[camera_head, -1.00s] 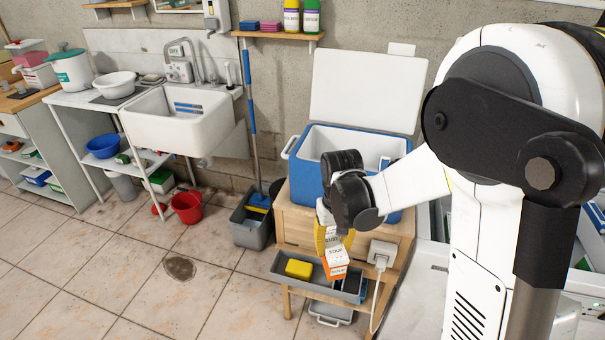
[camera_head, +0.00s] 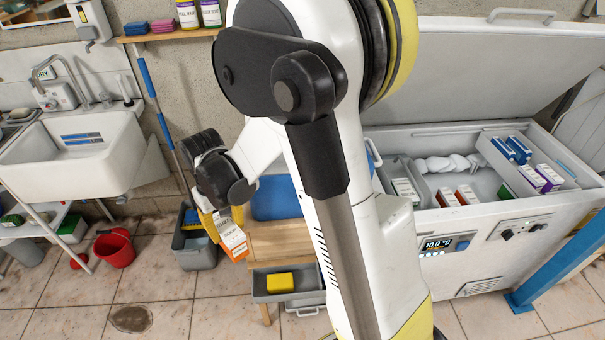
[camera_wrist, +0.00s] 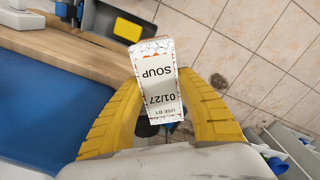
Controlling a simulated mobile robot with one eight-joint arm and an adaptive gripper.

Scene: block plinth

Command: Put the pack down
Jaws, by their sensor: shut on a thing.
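The pack is a white and orange box (camera_wrist: 157,82) marked "SOUP" and "01/27". My gripper (camera_wrist: 157,108) has its yellow fingers shut on it, one on each side. In the head view the pack (camera_head: 233,240) hangs below my wrist, tilted, in the air to the left of the wooden stand. My gripper's fingers show there only in part beside the pack.
An open chest freezer (camera_head: 470,221), reading 10.0 °C, stands at right with several boxes and a white bundle inside. A grey tray with a yellow sponge (camera_head: 280,283) sits below. A mop bucket (camera_head: 193,245) stands left.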

